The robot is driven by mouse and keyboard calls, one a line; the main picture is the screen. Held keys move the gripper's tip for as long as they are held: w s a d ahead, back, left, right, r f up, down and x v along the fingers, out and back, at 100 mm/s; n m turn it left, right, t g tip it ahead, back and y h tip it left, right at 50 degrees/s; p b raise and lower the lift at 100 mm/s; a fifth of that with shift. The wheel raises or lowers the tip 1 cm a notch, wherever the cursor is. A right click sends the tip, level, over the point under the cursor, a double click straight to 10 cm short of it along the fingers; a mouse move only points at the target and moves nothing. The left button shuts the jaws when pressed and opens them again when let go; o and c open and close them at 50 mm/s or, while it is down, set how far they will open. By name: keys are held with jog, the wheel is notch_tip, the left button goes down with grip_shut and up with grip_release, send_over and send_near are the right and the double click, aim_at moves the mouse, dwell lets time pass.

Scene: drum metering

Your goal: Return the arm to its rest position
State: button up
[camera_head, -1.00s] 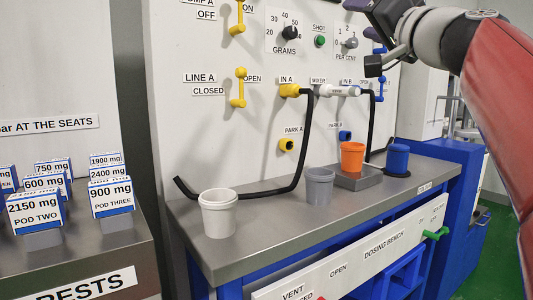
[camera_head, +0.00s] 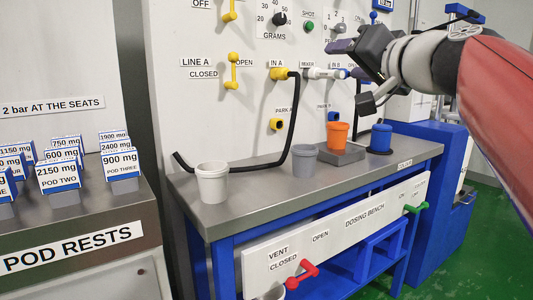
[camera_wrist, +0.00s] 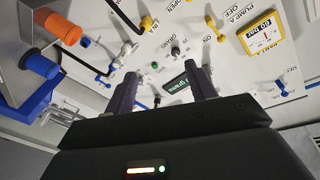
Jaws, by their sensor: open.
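My gripper (camera_head: 340,47) is raised in front of the white panel (camera_head: 215,110), at the upper right of the head view, on my red and grey arm. In the wrist view my gripper (camera_wrist: 165,84) shows two dark fingers spread apart, with nothing between them. They point toward the panel's knobs and a small dark display (camera_wrist: 178,86). In the head view the gripper is above the bench top and apart from the cups. It overlaps part of the panel near the IN B fitting (camera_head: 343,73); whether it touches anything there cannot be told.
On the steel bench (camera_head: 250,200) stand a white cup (camera_head: 212,184), a grey cup (camera_head: 304,160), an orange cup (camera_head: 337,135) and a blue container (camera_head: 381,137). A black hose (camera_head: 291,125) hangs from IN A. A red valve handle (camera_head: 302,272) sticks out in front. Green floor lies right.

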jog(key=s+a+f+n+g+h+p, duration=0.1)
jog(key=s+f+g, duration=0.3)
jog(key=f, duration=0.7)
jog(key=s+a+f+g+h+p, duration=0.1)
jog(key=s+a+f+g+h, duration=0.3)
jog(key=f, duration=0.7)
jog(key=s+d+f+g, duration=0.1)
jog(key=s+d+f, duration=0.2)
jog(key=s+f, duration=0.4)
jog(key=s+d+f+n+g+h, duration=0.1)
jog(key=s+d+f+g, duration=0.1)
jog(key=s+f, duration=0.5)
notch_tip(320, 180, down, 6)
jog(key=shift+s+d+r+n+h+p, duration=0.25)
jog(key=shift+d+n+h+p, duration=0.05)
jog(key=shift+d, duration=0.1)
